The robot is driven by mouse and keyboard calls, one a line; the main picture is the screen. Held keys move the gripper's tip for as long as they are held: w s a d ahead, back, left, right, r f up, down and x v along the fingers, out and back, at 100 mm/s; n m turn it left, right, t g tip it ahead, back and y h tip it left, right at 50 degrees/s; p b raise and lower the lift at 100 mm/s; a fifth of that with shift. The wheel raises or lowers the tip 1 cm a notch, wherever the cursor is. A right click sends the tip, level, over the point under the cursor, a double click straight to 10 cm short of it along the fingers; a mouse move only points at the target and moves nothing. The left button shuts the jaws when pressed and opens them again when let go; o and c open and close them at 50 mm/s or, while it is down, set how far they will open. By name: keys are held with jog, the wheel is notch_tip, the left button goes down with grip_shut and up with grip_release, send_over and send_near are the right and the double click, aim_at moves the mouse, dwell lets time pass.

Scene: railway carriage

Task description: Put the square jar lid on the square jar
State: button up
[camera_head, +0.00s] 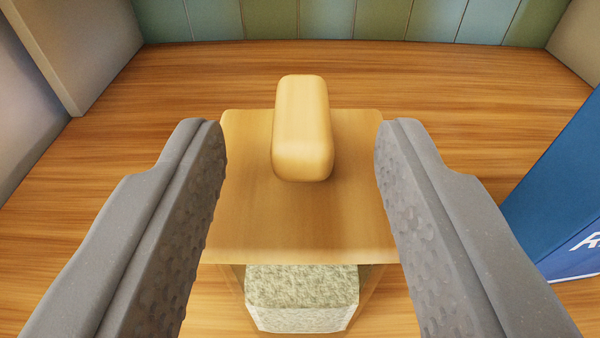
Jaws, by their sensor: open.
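The square jar lid (245,215) is a flat wooden square with a pale, rounded block handle (302,115) on top. It lies over the square jar (372,290), whose clear walls show below the lid's near edge. Greenish-grey fibrous content (302,295) is visible in the jar. The lid hides the jar's rim, so I cannot tell how closely it sits. My gripper (300,135) is open, with one grey textured finger on each side of the handle. Gaps separate both fingers from the handle.
A blue box (560,190) with white lettering stands close on the right. The wooden surface (140,150) is clear to the left and behind the jar. A green panelled wall (330,18) closes off the back, and a pale upright panel (80,45) stands at the far left.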

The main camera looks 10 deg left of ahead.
jog(key=v, duration=1)
jog(key=shift+d, duration=0.1)
dwell(0.5)
jog(key=w+d+r+g+y, duration=0.1)
jog(key=w+d+r, duration=0.3)
jog(key=r, duration=0.6)
jog(key=w+d+r, duration=0.2)
jog(key=d+r, duration=0.4)
jog(key=r, duration=0.4)
jog(key=s+d+r+m+h, duration=0.1)
jog(key=s+d+r+h, duration=0.1)
jog(key=d+r, duration=0.7)
jog(key=s+d+r+m+h, duration=0.1)
jog(key=s+d+r+h, duration=0.1)
jog(key=s+d+r, duration=0.3)
jog(key=d+r, duration=0.4)
jog(key=d, duration=0.6)
jog(key=shift+s+r+m+t+h, duration=0.15)
jog(key=shift+s+m+t+h, duration=0.05)
jog(key=shift+m+t+h, duration=0.1)
jog(key=shift+d, duration=0.1)
